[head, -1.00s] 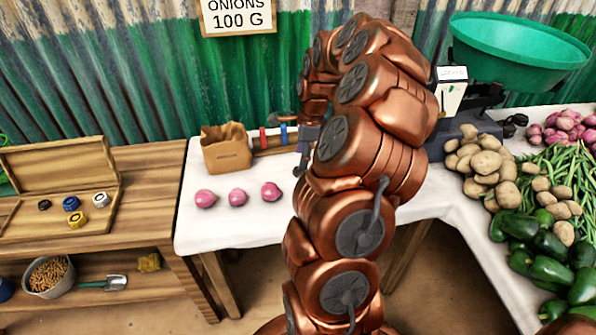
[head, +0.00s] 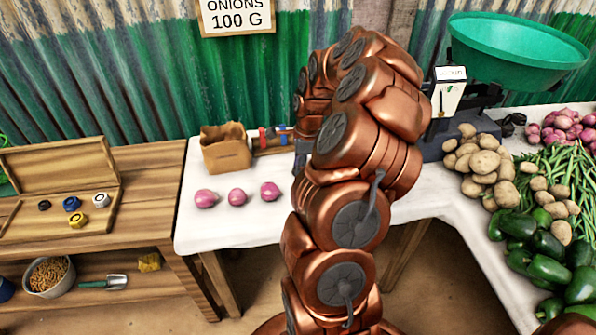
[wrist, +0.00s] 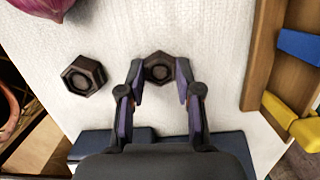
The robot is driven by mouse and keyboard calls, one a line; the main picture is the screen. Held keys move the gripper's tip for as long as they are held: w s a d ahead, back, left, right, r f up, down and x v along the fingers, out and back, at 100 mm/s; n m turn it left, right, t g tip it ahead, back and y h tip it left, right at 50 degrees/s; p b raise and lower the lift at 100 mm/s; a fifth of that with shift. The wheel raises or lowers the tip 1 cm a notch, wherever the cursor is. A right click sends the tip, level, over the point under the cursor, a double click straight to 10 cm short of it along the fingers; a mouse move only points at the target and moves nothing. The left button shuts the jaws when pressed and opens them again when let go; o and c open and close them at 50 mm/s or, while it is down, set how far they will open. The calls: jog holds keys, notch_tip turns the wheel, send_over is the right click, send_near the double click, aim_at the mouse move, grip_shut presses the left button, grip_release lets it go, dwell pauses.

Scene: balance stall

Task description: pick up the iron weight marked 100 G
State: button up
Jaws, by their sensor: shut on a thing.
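In the wrist view, my gripper (wrist: 160,72) is shut on a dark hexagonal iron weight (wrist: 158,67), with one finger on each side of it. The white cloth shows around the weight; I cannot tell whether it touches the cloth. A second dark hexagonal weight (wrist: 83,76) sits on the cloth to the left, apart from the fingers. No mark is readable on either weight. In the head view, my own arm hides both weights and most of my gripper.
Three red onions (head: 237,197) lie near the front of the white-clothed table (head: 215,232). A paper bag (head: 226,152) stands behind them. A wooden rack (wrist: 258,60) holds a blue piece (wrist: 299,46) and yellow pieces. A scale (head: 449,92) stands right, beside potatoes (head: 480,165).

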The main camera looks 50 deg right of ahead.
grip_shut()
jog(key=shift+r, duration=0.1)
